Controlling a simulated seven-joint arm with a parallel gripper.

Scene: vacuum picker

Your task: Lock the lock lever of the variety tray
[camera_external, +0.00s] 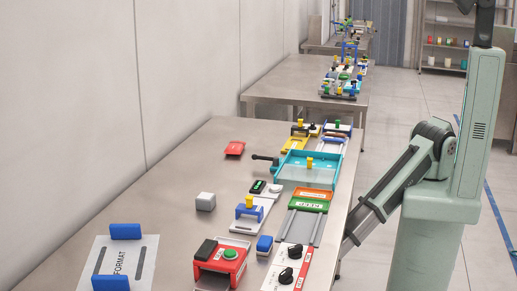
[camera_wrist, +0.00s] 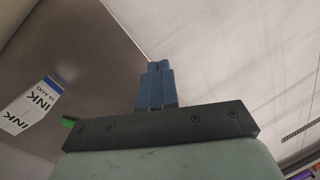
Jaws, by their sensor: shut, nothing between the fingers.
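A teal tray (camera_external: 308,181) with a low rim sits on the near table, right of its middle, in the external view; I take it to be the variety tray. A yellow knob (camera_external: 309,163) stands at it. The external view does not show my gripper; the tray does not show in the wrist view.
The table's left middle is mostly clear.

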